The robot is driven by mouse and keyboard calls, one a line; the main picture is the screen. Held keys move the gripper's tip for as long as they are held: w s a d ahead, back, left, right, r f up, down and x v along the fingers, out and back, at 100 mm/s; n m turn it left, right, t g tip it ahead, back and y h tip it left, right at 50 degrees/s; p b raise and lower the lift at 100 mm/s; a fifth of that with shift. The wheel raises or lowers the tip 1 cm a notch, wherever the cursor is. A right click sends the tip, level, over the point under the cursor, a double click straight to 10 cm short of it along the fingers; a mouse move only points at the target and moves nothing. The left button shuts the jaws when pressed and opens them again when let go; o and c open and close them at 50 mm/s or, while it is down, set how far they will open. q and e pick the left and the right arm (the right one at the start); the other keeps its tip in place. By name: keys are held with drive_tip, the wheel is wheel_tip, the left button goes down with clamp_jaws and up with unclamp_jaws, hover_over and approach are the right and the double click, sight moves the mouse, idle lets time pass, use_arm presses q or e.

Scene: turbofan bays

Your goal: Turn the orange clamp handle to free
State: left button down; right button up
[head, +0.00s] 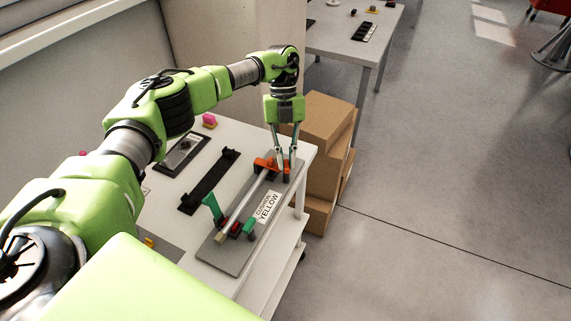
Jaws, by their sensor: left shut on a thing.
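The orange clamp handle (266,163) is at the far end of a grey plate (212,247) on the white table. A pale rod (240,209) runs along the plate from the orange clamp to a green-handled clamp (211,207) at the near end. My left gripper (286,172) points down at the orange clamp and is shut on its handle; the fingers hide part of it. My right gripper is not in view.
A black rack (208,182) and a dark tray (182,155) lie left of the plate. A pink block (209,120) is at the table's back. Cardboard boxes (325,118) stand close behind the table's right end. Open floor lies to the right.

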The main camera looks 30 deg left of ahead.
use_arm(q)
drive_tip(key=m+b, duration=0.1)
drive_tip(key=m+y+b, duration=0.1)
drive_tip(key=m, duration=0.1)
drive_tip(key=shift+w+d+f+m, duration=0.1)
drive_tip(key=shift+d+m, duration=0.05)
drive_tip(key=shift+m, duration=0.15)
drive_tip(key=shift+m+g+y+b, duration=0.4)
drive_tip(key=shift+m+y+b, duration=0.15)
drive_tip(key=shift+m, duration=0.95)
drive_tip(key=c, duration=2.1)
unclamp_jaws()
drive_tip(key=shift+r, duration=0.3)
drive_tip(key=shift+v, duration=3.6)
drive_tip(key=shift+d, duration=0.15)
